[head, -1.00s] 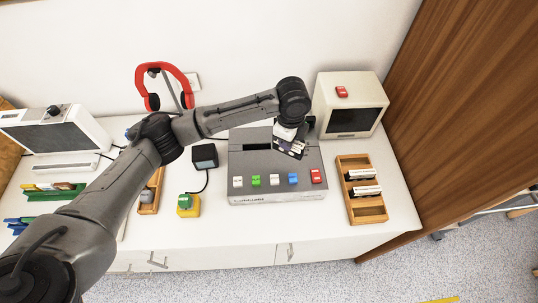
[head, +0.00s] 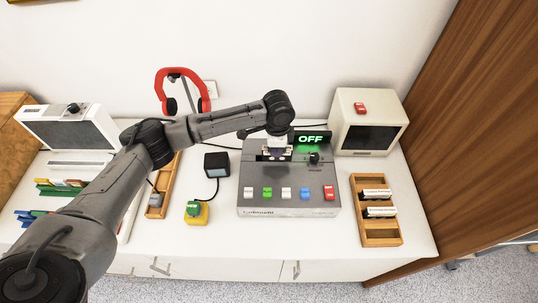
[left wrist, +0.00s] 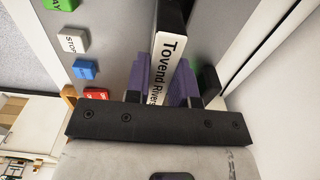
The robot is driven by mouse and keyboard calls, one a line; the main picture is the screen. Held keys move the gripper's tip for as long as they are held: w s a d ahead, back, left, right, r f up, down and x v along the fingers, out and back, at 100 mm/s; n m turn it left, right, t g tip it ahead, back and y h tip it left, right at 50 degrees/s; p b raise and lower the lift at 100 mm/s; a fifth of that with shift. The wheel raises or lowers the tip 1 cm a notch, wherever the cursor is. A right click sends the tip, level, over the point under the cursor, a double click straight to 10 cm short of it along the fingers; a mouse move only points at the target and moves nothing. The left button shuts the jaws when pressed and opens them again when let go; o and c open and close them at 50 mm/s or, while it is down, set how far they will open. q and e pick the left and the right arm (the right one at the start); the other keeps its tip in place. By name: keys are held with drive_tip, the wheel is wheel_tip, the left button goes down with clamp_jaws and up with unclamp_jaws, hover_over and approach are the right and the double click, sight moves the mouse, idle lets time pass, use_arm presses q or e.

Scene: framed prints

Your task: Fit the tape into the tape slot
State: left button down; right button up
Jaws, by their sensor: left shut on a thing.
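The tape player (head: 290,211) is a grey box on the white counter, with coloured keys along its front edge and a dark slot in its top. My left gripper (head: 277,153) is over the slot, seen from above, and hides most of it. In the left wrist view my left gripper (left wrist: 162,76) has purple finger pads shut on a black tape (left wrist: 167,52) with a white label reading "Tovend Rivers". The tape is close to the player's top; I cannot tell how far it is in the slot. My right gripper is not in view.
A wooden rack (head: 376,234) with several tapes stands right of the player. A beige monitor (head: 369,121) stands behind right, and a lit "OFF" sign (head: 311,139) behind the player. A yellow button box (head: 197,212) and red headphones (head: 182,88) are at left.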

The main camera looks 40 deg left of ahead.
use_arm(q)
drive_tip(key=shift+a+f+b, duration=0.25)
drive_tip(key=shift+a+f, duration=0.25)
drive_tip(key=shift+f, duration=0.5)
drive_tip(key=shift+a+f+b, duration=0.3)
drive_tip(key=shift+a+f, duration=0.2)
drive_tip(key=shift+f, duration=0.45)
drive_tip(key=shift+a+f+b, duration=0.25)
drive_tip(key=shift+a+f, duration=0.25)
drive_tip(key=shift+f, duration=0.5)
drive_tip(key=c, duration=1)
unclamp_jaws()
